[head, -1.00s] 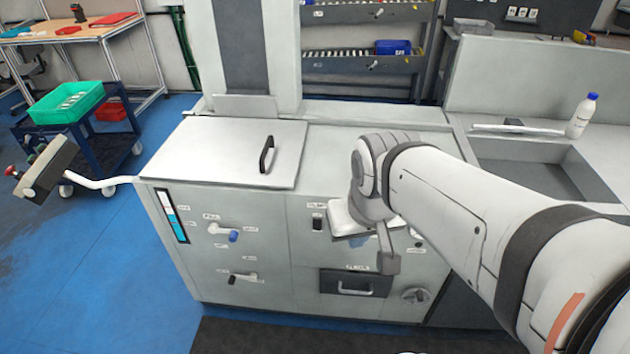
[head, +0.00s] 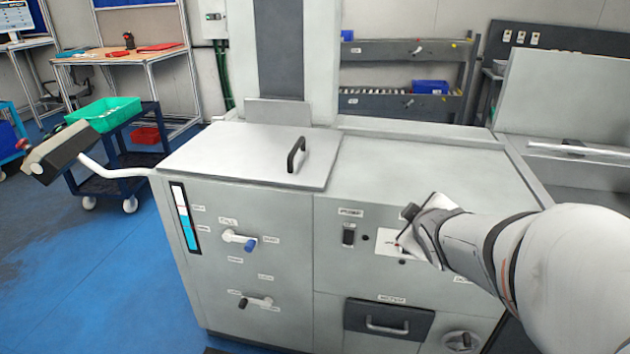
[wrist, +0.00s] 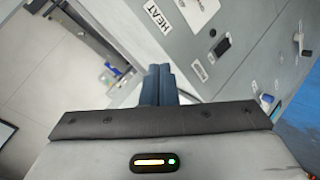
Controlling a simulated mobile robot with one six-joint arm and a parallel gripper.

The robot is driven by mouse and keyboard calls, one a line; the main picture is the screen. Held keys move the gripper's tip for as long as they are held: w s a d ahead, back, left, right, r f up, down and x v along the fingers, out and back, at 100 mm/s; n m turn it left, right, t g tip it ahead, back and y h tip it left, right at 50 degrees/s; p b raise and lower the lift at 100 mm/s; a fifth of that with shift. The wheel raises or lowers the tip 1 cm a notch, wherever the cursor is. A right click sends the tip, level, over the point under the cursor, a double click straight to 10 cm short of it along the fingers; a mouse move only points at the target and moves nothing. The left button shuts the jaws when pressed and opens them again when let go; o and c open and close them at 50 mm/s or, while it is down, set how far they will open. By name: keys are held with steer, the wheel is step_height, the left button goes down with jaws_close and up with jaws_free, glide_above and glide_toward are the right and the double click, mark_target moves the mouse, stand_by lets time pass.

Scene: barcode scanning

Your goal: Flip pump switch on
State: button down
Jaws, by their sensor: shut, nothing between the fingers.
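The pump switch (head: 348,236) is a small black rocker under the PUMP label on the front of the white cabinet. I cannot tell its position from its face. In the wrist view a black switch (wrist: 222,46) beside a small label looks like the same one, up and right of my fingertips. My gripper (wrist: 158,68) has its two dark blue fingers shut together with nothing between them. In the head view my wrist is to the right of the switch, apart from it, and the fingertips cannot be made out.
The front also holds a valve with a blue tip (head: 250,245), a lower valve lever (head: 257,302), a drawer with a handle (head: 388,326) and a round knob (head: 460,341). A HEAT label (wrist: 157,14) shows in the wrist view. A lid (head: 252,152) covers the top left.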

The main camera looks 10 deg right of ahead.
steer(key=a+f+n+t+y+b, duration=0.1)
steer(key=a+f+n+y+b, duration=0.1)
steer(key=f+n+y+b, duration=0.3)
steer(key=a+f+n+t+y+b, duration=0.2)
steer(key=f+n+y+b, duration=0.3)
steer(key=f+b, duration=0.8)
steer(key=a+n, duration=0.1)
steer(key=n, duration=0.2)
steer(key=shift+a+n, duration=0.35)
steer(key=shift+n, duration=0.05)
steer(key=shift+w, duration=0.1)
steer(key=p, duration=0.2)
glide_toward(343, 242)
steer(key=a, duration=0.4)
steer(key=shift+w+d+f, duration=0.15)
steer(key=shift+w+d, duration=0.1)
steer(key=shift+w, duration=0.55)
steer(key=shift+w+d+f, duration=0.15)
steer(key=shift+w+d, duration=0.1)
steer(key=shift+w, duration=0.55)
steer(key=shift+w+d+f, duration=0.15)
steer(key=shift+w+d, duration=0.1)
steer(key=shift+w, duration=0.55)
